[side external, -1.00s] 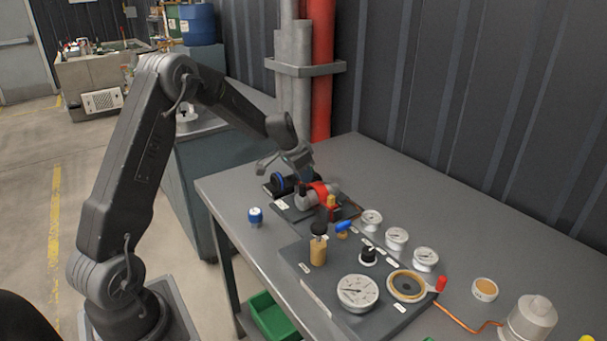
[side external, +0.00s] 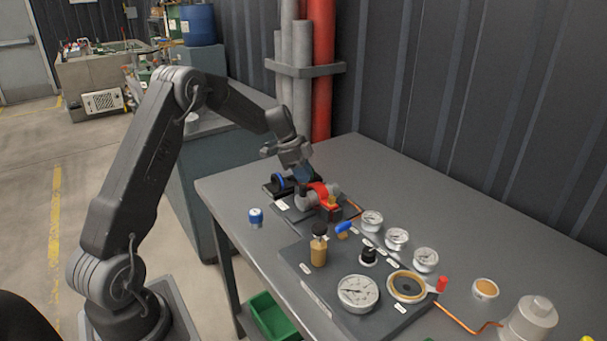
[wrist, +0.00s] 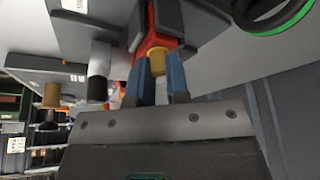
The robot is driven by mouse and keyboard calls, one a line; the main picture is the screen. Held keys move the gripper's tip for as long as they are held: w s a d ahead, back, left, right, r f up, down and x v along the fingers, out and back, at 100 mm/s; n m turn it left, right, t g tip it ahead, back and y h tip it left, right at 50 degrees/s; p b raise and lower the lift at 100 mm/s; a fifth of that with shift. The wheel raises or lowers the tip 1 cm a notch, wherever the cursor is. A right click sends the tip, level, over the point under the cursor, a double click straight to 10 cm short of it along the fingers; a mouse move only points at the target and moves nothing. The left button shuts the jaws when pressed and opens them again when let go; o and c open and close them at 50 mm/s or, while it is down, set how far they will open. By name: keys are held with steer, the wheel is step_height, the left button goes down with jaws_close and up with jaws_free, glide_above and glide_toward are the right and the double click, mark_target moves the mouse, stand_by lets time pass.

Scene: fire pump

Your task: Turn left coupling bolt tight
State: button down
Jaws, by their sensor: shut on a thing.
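The red coupling (side external: 318,190) sits in the pump assembly on a dark plate at the far left part of the table. In the wrist view the red coupling (wrist: 152,36) shows close ahead, with a brass bolt head (wrist: 157,58) on it. My gripper (wrist: 157,68) has its two blue fingers on either side of this bolt head, shut on it. In the side view my gripper (side external: 302,184) comes down onto the upper left of the coupling and hides the held bolt. A second brass bolt (side external: 332,202) shows on the coupling's near side.
A dark panel with a white gauge (side external: 358,293), a brass post with a black knob (side external: 319,248) and a blue-handled valve (side external: 344,227) lies nearer on the table. A blue-capped part (side external: 256,216) stands at the left edge. Red and grey pipes (side external: 320,60) rise behind.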

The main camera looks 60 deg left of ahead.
steer(key=shift+m, duration=0.5)
steer(key=c, duration=1.1)
jaws_free()
steer(key=v, duration=1.3)
steer(key=shift+a+r, duration=0.25)
steer(key=shift+r, duration=0.1)
steer(key=shift+w+d, duration=0.1)
